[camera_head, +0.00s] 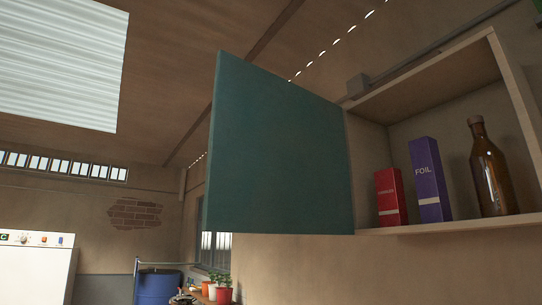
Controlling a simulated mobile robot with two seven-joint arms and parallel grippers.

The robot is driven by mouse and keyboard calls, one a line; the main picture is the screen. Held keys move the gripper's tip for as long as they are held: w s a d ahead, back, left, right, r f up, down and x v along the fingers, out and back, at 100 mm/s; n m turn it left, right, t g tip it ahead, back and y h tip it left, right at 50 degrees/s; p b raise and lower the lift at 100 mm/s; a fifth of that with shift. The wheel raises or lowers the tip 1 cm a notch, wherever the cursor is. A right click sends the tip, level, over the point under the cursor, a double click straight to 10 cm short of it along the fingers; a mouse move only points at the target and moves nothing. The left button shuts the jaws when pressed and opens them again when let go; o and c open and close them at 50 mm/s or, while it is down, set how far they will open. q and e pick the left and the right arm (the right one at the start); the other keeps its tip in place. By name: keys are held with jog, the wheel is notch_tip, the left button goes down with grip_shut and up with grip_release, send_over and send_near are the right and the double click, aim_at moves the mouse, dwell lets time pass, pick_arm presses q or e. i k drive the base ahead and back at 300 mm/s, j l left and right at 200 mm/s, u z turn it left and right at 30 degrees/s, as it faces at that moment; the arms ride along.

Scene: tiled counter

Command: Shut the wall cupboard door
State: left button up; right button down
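The teal wall cupboard door (275,150) stands wide open, swung out from the left side of the cupboard. The wooden wall cupboard (436,78) is on the right of the head view, with its inside exposed. On its bottom shelf stand a red box (390,195), a purple box marked FOIL (430,180) and a brown glass bottle (491,172), all upright. Neither of my grippers shows in the head view. No handle shows on the visible face of the door.
Below and left of the door are potted plants (223,289) and a blue barrel (160,286). A white appliance (36,272) stands at the lower left. The space left of the door looks clear.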

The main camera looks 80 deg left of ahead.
aim_at(277, 161)
jog(key=k+j, duration=0.15)
jog(key=j, duration=0.25)
jog(key=k+j, duration=0.15)
jog(key=j, duration=0.3)
jog(key=k+j, duration=0.1)
jog(key=j, duration=0.3)
jog(key=k+j, duration=0.15)
jog(key=j, duration=0.3)
jog(key=k+j, duration=0.15)
jog(key=j, duration=0.25)
jog(key=k+j, duration=0.15)
jog(key=j, duration=0.3)
jog(key=k+j+u, duration=0.1)
jog(key=j, duration=0.3)
